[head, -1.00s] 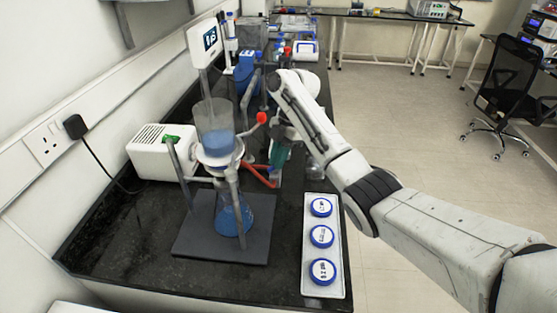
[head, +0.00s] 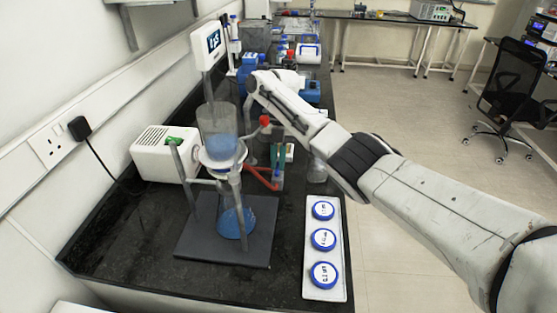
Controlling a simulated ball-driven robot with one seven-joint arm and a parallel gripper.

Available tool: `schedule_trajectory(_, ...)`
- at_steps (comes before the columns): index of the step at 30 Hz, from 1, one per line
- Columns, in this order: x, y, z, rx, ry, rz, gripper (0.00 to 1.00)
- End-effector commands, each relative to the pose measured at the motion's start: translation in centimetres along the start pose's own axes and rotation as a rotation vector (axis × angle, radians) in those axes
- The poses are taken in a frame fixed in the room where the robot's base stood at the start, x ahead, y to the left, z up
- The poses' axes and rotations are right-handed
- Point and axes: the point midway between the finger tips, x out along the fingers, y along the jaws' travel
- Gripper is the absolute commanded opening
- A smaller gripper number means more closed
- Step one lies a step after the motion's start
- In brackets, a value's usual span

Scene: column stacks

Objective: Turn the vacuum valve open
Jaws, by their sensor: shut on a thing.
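The vacuum valve's red handle tip (head: 265,121) shows behind the filtration stand, above the red hose and right of the glass funnel. My gripper (head: 262,108) is at the end of the white arm, reaching down at the handle from above. It is shut on the handle, though its fingers are small and largely hidden by the wrist and stand. The filter funnel (head: 218,145) holds blue liquid above a flask (head: 235,222) with blue liquid. A red hose (head: 262,178) runs right from the stand toward a teal-green part (head: 279,154).
A white pump box (head: 163,153) stands left of the stand. A white tray (head: 325,290) with three blue-rimmed round lids lies at front right. A display (head: 214,40) tops the stand's post.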

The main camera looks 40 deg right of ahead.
Motion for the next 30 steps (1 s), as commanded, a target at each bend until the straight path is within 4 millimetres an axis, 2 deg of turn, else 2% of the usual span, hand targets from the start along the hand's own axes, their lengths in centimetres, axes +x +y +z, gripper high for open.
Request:
schedule_trajectory(17, -0.11, 0.1, 0.02, -0.028, -0.004, -0.011, 0.0)
schedule_trajectory(18, -0.11, 0.1, 0.02, -0.028, -0.004, -0.01, 0.16)
schedule_trajectory(24, -0.06, 0.07, 0.01, -0.027, -0.002, -0.011, 0.36)
schedule_trajectory(25, -0.05, 0.07, 0.01, -0.027, -0.002, -0.011, 0.38)
schedule_trajectory(30, -0.02, 0.05, 0.0, -0.026, -0.001, -0.011, 0.38)
